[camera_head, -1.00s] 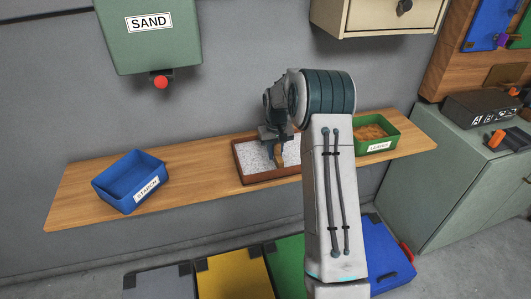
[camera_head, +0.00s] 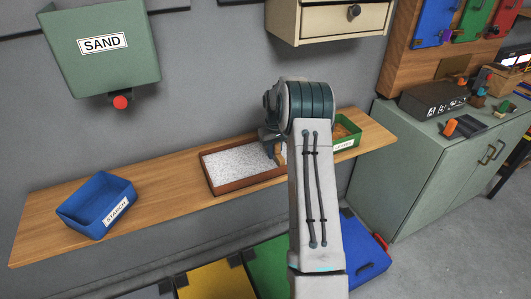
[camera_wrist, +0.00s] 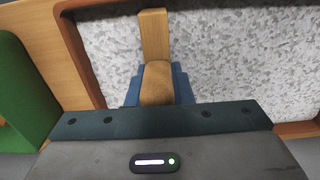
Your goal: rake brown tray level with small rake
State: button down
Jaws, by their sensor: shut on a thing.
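The brown tray (camera_head: 213,180) sits on the wooden shelf and holds a grey-white speckled fill (camera_head: 240,162). In the wrist view the fill (camera_wrist: 240,50) looks mostly flat, with the tray's brown rim (camera_wrist: 80,50) at the left. The small rake (camera_wrist: 154,35) has a light wooden handle. My gripper (camera_wrist: 157,92) is shut on its handle, blue fingers on both sides. In the head view my gripper (camera_head: 275,145) is over the tray's right end, partly behind my arm. The rake's head is not clearly visible, so I cannot tell if it touches the fill.
A blue STARCH bin (camera_head: 85,218) stands on the shelf (camera_head: 165,195) at the left. A green bin (camera_head: 345,145) with brown contents stands close right of the tray. A green SAND dispenser (camera_head: 100,60) hangs at upper left. Bare shelf lies between the blue bin and tray.

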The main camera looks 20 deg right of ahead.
jog(key=d+p, duration=0.1)
jog(key=d, duration=0.4)
jog(key=shift+d+r, duration=0.1)
jog(key=shift+d, duration=0.05)
notch_tip(320, 180, up, 5)
jog(key=p, duration=0.3)
jog(key=shift+d, duration=0.15)
jog(key=shift+r+p, duration=0.35)
jog(key=shift+r, duration=0.4)
jog(key=shift+s+f, duration=0.1)
